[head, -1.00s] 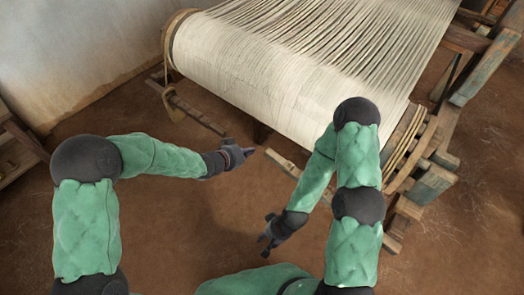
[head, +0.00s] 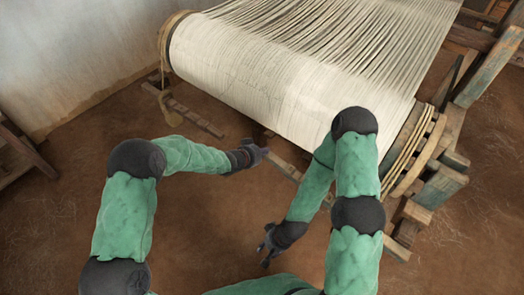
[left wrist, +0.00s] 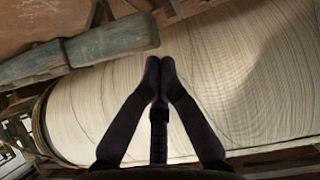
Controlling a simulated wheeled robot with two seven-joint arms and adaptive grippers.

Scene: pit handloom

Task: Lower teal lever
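A weathered teal-grey wooden bar (left wrist: 112,42) shows at the upper left of the left wrist view. Its blunt end lies just beyond my left fingertips, with no clear contact. I cannot tell whether it is the teal lever. My left gripper (head: 262,152) is near the front of the cloth roll in the head view. In the left wrist view its fingertips (left wrist: 160,63) are together, with nothing seen between them. My right gripper (head: 265,250) hangs low over the floor, apart from the loom; its finger opening is unclear.
The loom's pale cloth roll (head: 275,85) spans the upper middle. Worn teal wooden blocks (head: 440,187) and a slanted teal post (head: 490,68) stand at the right. A low wooden bar (head: 196,117) lies at the left. Bare earth floor (head: 200,225) is clear in front.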

